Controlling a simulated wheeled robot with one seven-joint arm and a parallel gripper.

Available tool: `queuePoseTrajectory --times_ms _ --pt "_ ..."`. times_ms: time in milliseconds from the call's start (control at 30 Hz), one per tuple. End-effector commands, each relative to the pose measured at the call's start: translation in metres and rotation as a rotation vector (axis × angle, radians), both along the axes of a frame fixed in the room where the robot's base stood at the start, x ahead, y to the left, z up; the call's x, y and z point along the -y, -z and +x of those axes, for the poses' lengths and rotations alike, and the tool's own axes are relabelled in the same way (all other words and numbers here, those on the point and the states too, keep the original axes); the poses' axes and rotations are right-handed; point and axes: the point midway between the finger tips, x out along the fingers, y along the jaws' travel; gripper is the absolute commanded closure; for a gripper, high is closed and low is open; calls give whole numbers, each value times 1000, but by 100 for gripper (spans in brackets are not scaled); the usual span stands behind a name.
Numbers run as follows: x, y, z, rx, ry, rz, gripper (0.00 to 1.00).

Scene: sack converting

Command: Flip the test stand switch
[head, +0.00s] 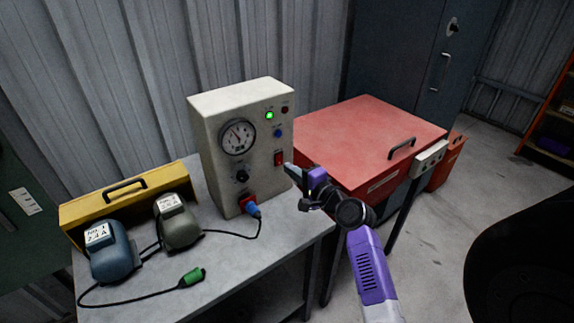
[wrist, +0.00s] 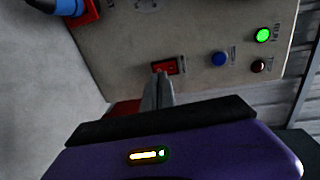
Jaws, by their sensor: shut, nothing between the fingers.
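The test stand (head: 215,150) is a beige box with a gauge on the table. Its red rocker switch (head: 278,158) is on the right of the front panel. It also shows in the wrist view (wrist: 166,66), just beyond my fingertips. My gripper (head: 287,167) is shut and empty, its fingers pointing at the panel near the switch. In the wrist view the fingertips (wrist: 160,77) overlap the switch's lower left part; I cannot tell whether they touch it. A green lamp (head: 269,115) on the panel is lit, and a dark red lamp (head: 285,110) beside it looks unlit.
A blue plug (head: 252,209) sits in the panel's lower socket. A red chest (head: 370,140) stands close on the right.

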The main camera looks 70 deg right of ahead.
Motion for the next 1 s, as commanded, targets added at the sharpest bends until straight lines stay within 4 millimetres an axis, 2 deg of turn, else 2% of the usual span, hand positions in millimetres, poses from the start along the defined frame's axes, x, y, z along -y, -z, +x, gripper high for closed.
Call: queuePoseTrajectory --times_ms 233,633,1000 --pt "12 3 18 -1 1 0 100" --pt "13 4 20 0 1 0 100" --pt "17 13 27 67 0 -43 100"
